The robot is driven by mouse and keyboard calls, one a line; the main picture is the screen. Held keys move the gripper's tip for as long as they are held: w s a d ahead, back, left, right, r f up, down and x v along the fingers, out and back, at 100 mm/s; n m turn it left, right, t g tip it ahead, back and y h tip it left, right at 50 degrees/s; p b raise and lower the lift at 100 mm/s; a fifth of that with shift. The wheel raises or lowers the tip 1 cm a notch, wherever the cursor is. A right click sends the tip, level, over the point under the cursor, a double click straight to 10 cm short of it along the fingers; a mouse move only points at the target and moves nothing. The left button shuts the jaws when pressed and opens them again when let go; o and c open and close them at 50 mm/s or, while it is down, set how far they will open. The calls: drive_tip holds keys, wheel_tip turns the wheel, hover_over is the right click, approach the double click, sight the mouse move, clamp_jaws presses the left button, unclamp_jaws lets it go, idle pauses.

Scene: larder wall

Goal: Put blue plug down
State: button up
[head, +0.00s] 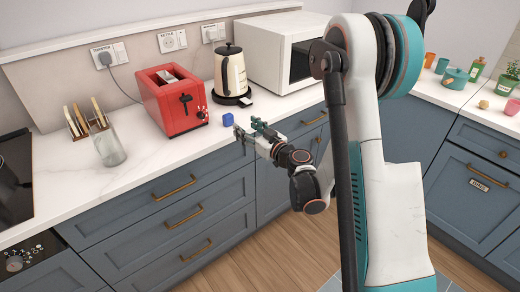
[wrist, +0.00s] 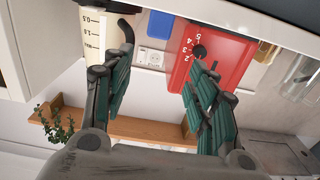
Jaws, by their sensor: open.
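The blue plug (head: 228,119) is a small blue block standing on the white counter (head: 160,152) near its front edge, just right of the red toaster. It also shows at the top of the wrist view (wrist: 158,23), where the picture is upside down. My gripper (head: 247,127) is just to the right of the plug at the counter's front edge, apart from it. In the wrist view my gripper (wrist: 152,76) has its two green-padded fingers spread wide, with nothing held between them.
The red toaster (head: 176,103) stands behind and left of the plug. The cream kettle (head: 231,72) stands behind it, with a white microwave (head: 276,50) to the right. A glass jar (head: 108,147) is at left. The counter front between jar and plug is clear.

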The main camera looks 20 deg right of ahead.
drive_tip(key=s+a+r+g, duration=0.3)
drive_tip(key=s+a+r, duration=0.15)
drive_tip(key=s, duration=0.25)
drive_tip(key=s+a+r+g, duration=0.3)
drive_tip(key=s+a+r, duration=0.15)
drive_tip(key=s, duration=0.25)
drive_tip(key=s+d+m+g+h, duration=0.1)
drive_tip(key=s+d+g+h, duration=0.1)
drive_tip(key=s, duration=0.9)
drive_tip(key=s+d+f+m+g+h, duration=0.1)
drive_tip(key=s+d+m+h, duration=0.1)
drive_tip(key=s, duration=0.8)
drive_tip(key=shift+s+d+m+g+h, duration=0.3)
drive_tip(key=shift+s+d+g+h, duration=0.1)
drive_tip(key=shift+d+h, duration=0.4)
